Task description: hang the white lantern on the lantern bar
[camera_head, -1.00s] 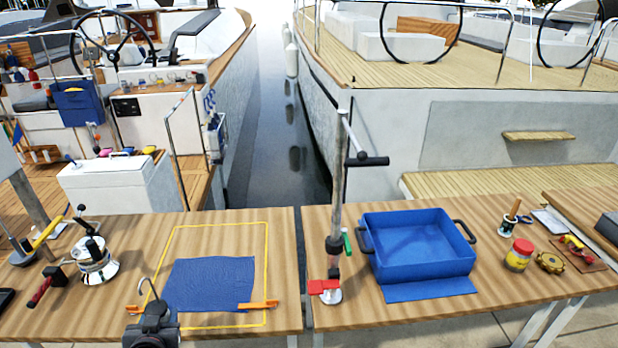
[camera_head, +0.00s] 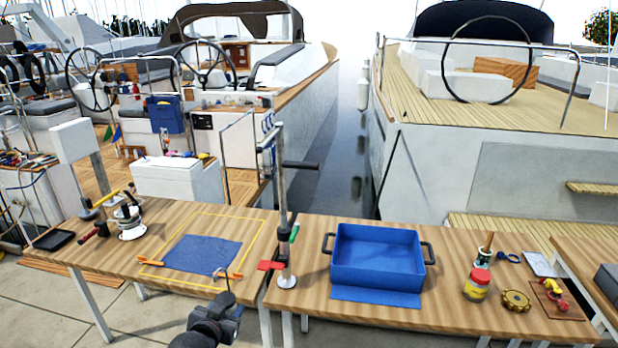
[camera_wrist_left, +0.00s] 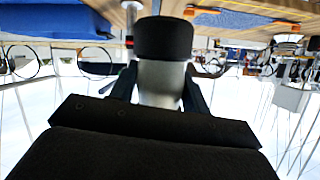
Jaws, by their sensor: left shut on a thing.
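My left gripper (camera_head: 226,318) is in front of the left table's front edge, below the blue cloth. In the left wrist view, its two fingers (camera_wrist_left: 160,92) are shut on the white lantern (camera_wrist_left: 162,82), a pale grey-white cylinder with a black end (camera_wrist_left: 163,38). In the head view a thin hook (camera_head: 223,280) stands up above the gripper; the lantern's body is mostly hidden there. A black horizontal bar (camera_head: 300,165), which looks like the lantern bar, sticks out right from an upright post (camera_head: 282,205) on the right table. It is empty and well above the gripper. My right gripper is not in view.
The post has a red clamp handle (camera_head: 270,266). A blue bin (camera_head: 377,285) stands right of it. A blue cloth (camera_head: 203,254) lies inside a yellow outline on the left table (camera_head: 150,212). Open air surrounds the bar.

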